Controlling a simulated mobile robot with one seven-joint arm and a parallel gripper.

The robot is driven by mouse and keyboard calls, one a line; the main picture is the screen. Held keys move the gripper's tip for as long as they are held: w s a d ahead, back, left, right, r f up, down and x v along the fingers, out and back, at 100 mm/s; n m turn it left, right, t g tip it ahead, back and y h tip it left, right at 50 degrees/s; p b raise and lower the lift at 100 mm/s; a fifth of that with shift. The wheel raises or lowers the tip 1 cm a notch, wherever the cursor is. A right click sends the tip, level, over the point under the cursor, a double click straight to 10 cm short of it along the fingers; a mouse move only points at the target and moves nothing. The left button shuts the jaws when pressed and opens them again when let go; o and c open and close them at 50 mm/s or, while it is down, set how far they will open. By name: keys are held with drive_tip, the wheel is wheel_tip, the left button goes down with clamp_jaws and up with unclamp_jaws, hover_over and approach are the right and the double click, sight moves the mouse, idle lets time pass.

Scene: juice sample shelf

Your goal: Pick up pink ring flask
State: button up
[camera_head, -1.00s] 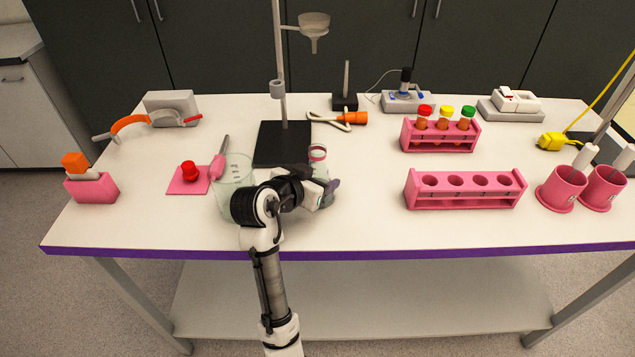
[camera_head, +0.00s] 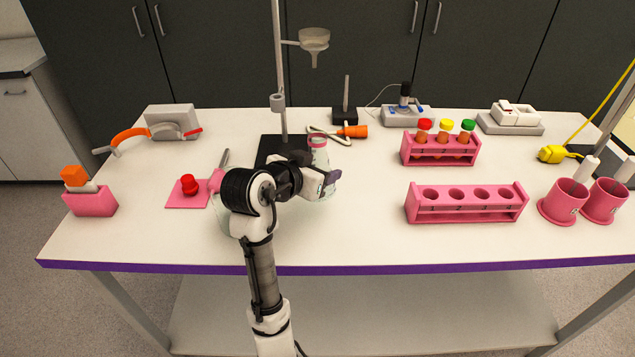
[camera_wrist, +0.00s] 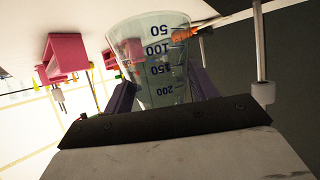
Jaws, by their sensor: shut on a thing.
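The pink ring flask (camera_head: 320,158) is a clear conical glass with a pink ring round its neck. In the head view it is upright, at the end of my arm, in front of the black stand base. My gripper (camera_head: 326,184) is shut on its body, and the flask appears raised off the table. In the wrist view the flask (camera_wrist: 155,62) sits between my purple fingers (camera_wrist: 160,92), upside down in the picture, with blue volume marks facing me. Its neck is hidden there.
A pink empty rack (camera_head: 466,206) and a rack of capped tubes (camera_head: 440,153) stand to the right. A stand rod (camera_head: 279,70) with a funnel (camera_head: 314,40) rises behind the flask. A glass beaker (camera_head: 222,222) is mostly hidden behind my arm. White table between flask and racks is clear.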

wheel_tip(320, 180, up, 13)
drive_tip(key=b, duration=0.1)
drive_tip(key=shift+r, duration=0.2)
idle(0.5)
idle(0.5)
